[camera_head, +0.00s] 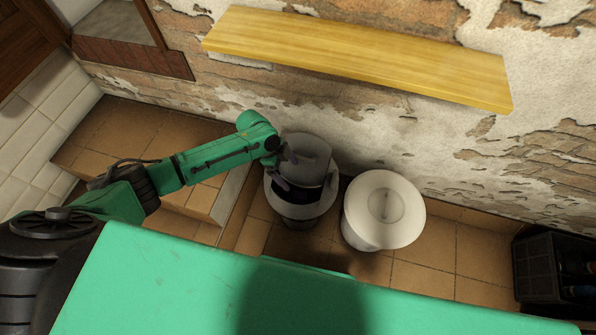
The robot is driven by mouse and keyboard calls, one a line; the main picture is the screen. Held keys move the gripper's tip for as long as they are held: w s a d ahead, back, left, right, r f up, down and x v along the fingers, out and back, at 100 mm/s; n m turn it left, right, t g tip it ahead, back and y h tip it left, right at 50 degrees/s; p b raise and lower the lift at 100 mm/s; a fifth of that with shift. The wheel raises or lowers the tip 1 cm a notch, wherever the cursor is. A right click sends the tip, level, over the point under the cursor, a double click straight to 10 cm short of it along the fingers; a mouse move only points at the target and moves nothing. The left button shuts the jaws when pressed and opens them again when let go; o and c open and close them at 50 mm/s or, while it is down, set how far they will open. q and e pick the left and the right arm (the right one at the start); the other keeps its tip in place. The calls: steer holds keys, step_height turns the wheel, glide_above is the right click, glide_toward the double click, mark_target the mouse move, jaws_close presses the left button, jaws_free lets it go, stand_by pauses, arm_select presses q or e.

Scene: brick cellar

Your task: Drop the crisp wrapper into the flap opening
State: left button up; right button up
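A grey bin (328,196) stands on the tiled floor near the brick wall. Its grey flap (308,150) is tilted up at the back, and a dark opening shows in front of it. My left gripper (287,171) is over the left side of this bin, close to the flap and opening. Its two small dark fingers look spread apart, with nothing visible between them. I cannot tell whether it touches the flap. I see no crisp wrapper in this view. My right gripper is not in view.
A white round bin (405,228) with a recessed lid stands just right of the grey bin. A wooden shelf (360,55) juts from the wall above. A dark crate (535,270) stands far right. A tiled step (130,150) lies to the left.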

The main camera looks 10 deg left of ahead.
arm_select(q)
steer(key=p+v, duration=0.1)
steer(key=v, duration=1.3)
steer(key=shift+r, duration=0.25)
